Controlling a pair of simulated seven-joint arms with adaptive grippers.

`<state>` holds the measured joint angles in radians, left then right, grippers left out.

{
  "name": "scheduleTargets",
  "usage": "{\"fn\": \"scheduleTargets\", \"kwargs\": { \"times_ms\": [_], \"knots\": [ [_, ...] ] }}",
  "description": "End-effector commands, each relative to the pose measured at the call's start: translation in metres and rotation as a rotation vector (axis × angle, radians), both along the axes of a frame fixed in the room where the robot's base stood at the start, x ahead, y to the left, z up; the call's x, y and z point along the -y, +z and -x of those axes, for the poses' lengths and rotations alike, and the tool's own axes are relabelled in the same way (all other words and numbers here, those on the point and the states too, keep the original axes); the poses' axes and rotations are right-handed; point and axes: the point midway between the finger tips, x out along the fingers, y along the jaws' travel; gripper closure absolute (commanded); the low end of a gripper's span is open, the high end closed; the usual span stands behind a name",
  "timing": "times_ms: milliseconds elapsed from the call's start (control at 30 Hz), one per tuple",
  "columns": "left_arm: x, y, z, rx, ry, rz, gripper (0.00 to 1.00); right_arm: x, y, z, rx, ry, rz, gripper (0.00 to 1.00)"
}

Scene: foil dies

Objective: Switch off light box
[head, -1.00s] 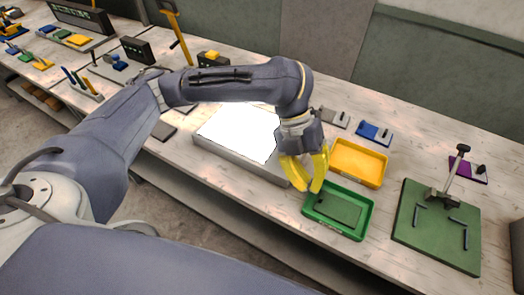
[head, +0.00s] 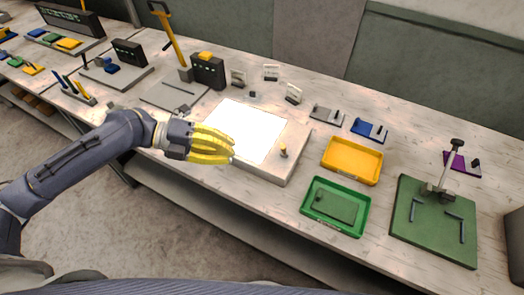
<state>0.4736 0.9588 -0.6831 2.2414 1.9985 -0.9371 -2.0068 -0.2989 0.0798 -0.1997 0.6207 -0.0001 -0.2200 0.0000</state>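The light box (head: 297,140) is a low grey box on the bench with a bright white, glowing panel (head: 243,131) on top. A small yellowish knob-like switch (head: 283,151) stands on the bare strip at the panel's right. My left gripper (head: 233,151) has yellow fingers and is over the box's front left edge, left of the switch and apart from it. The fingers overlap from this angle, so I cannot tell how far apart they are. I see nothing held in them. My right gripper is out of view.
A yellow tray (head: 352,177) and a green tray (head: 359,220) stand right of the box. A green board (head: 425,244) with a clamp (head: 448,165) is further right. Small stands (head: 293,94) and a dark block (head: 208,71) are behind the box.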

Motion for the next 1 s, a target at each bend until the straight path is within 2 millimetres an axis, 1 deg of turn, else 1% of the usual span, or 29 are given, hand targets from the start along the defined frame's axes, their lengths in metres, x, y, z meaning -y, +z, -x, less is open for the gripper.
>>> {"fn": "scheduleTargets", "kwargs": {
  "times_ms": [100,233,667,767,867,1000],
  "knots": [
    [-0.007,0.000,-0.003,0.024,0.021,0.007,1.00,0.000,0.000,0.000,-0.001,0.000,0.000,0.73],
    [-0.011,0.000,-0.005,0.036,0.031,0.013,1.00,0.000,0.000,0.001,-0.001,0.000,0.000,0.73],
    [-0.009,-0.001,-0.006,0.038,0.031,0.013,1.00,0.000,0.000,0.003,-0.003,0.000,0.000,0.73],
    [-0.003,-0.002,-0.006,0.039,0.030,0.015,1.00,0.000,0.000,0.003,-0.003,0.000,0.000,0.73],
    [0.007,-0.006,-0.008,0.038,0.029,0.016,1.00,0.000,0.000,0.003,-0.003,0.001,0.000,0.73],
    [0.028,-0.014,-0.010,0.038,0.028,0.017,1.00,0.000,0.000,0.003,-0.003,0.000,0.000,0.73]
  ]
}}
